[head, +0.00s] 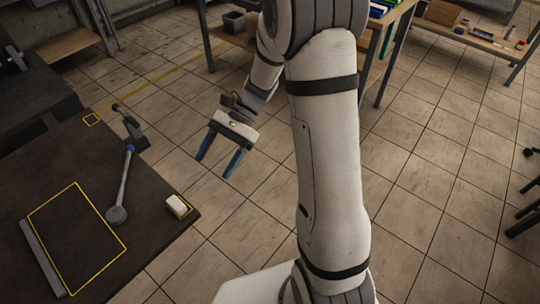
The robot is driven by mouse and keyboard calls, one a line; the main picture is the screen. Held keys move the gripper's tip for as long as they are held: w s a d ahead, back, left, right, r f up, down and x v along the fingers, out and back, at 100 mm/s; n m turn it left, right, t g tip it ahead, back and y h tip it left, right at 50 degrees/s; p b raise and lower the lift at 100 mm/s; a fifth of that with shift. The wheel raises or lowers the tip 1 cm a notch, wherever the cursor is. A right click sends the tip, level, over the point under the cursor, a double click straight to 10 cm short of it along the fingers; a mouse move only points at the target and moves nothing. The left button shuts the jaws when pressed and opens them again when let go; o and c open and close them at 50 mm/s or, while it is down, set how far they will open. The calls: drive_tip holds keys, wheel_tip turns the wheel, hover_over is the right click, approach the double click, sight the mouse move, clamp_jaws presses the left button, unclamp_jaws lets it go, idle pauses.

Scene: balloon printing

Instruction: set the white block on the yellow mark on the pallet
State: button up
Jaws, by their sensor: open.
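The white block (177,205) lies at the right corner of the dark board (150,240), which may be the pallet. Thin yellow lines (192,209) show beside the block at that corner; whether it sits fully inside them I cannot tell.
A grey rod tool with a round end (117,214) lies on the board between the rectangle and the block. A dark clamp-like fixture (131,128) stands at its far edge. A grey bar (42,257) lies along the rectangle's left side. Tiled floor (430,200) is open at right.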

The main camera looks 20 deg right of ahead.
drive_tip(key=s+d+r+n+t+h, duration=0.8)
drive_tip(key=s+d+n+h, duration=0.1)
drive_tip(key=d, duration=0.3)
drive_tip(key=shift+s+n+t+h, duration=0.3)
drive_tip(key=shift+s+n+t, duration=0.15)
drive_tip(key=shift+s, duration=0.4)
